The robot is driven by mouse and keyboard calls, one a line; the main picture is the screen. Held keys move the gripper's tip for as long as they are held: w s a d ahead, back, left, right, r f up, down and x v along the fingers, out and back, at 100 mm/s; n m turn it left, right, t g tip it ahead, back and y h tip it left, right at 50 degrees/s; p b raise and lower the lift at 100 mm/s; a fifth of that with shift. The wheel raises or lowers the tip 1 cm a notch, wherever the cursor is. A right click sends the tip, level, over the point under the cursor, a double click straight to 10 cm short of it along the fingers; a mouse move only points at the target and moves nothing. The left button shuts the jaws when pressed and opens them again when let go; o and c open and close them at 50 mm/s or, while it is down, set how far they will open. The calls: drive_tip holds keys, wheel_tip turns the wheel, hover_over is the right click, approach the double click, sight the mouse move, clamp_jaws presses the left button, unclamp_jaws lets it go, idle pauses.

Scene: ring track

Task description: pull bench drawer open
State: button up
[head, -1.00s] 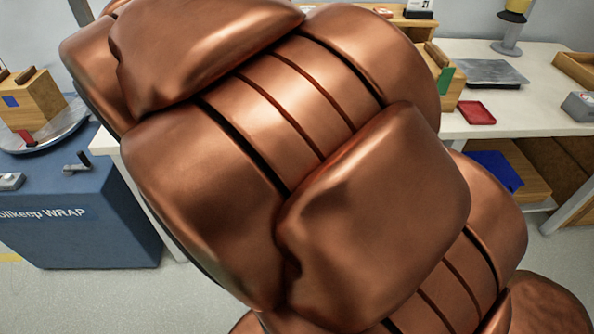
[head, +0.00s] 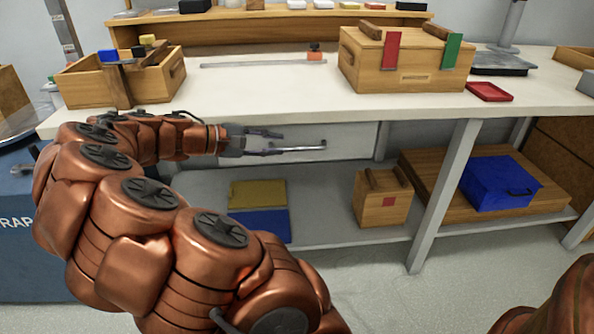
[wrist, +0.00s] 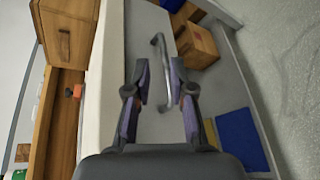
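The bench drawer (head: 350,138) has a pale grey front below the white worktop, and it looks flush with the bench. Its metal bar handle (head: 315,147) runs sideways across the front. The handle also shows in the wrist view (wrist: 157,45), lengthwise between the two fingers. My gripper (head: 278,143) is at the left part of the handle, reaching in from the left. I cannot tell how deep the bar sits between the fingers.
The worktop (head: 300,98) carries an open wooden box (head: 90,90), a lidded wooden box (head: 410,75) and a red tray (head: 489,92). A small wooden box (head: 383,205) and a blue box (head: 500,185) stand below. A bench leg (head: 445,195) is right of the drawer. Floor in front is clear.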

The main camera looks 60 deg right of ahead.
sight(292, 149)
drive_tip(key=shift+n+h, duration=0.5)
drive_tip(key=shift+h, duration=0.1)
drive_tip(key=shift+s+d+f+b, duration=0.3)
drive_tip(key=shift+d+f+b, duration=0.5)
drive_tip(key=shift+d, duration=0.6)
drive_tip(key=shift+s+d+f+b, duration=0.25)
drive_tip(key=shift+d+f+b, duration=0.4)
drive_tip(key=shift+d+f, duration=0.55)
drive_tip(key=shift+s+d+f+b, duration=0.3)
drive_tip(key=shift+d+f+b, duration=0.4)
drive_tip(key=shift+d, duration=0.85)
drive_tip(key=shift+c, duration=0.2)
clamp_jaws()
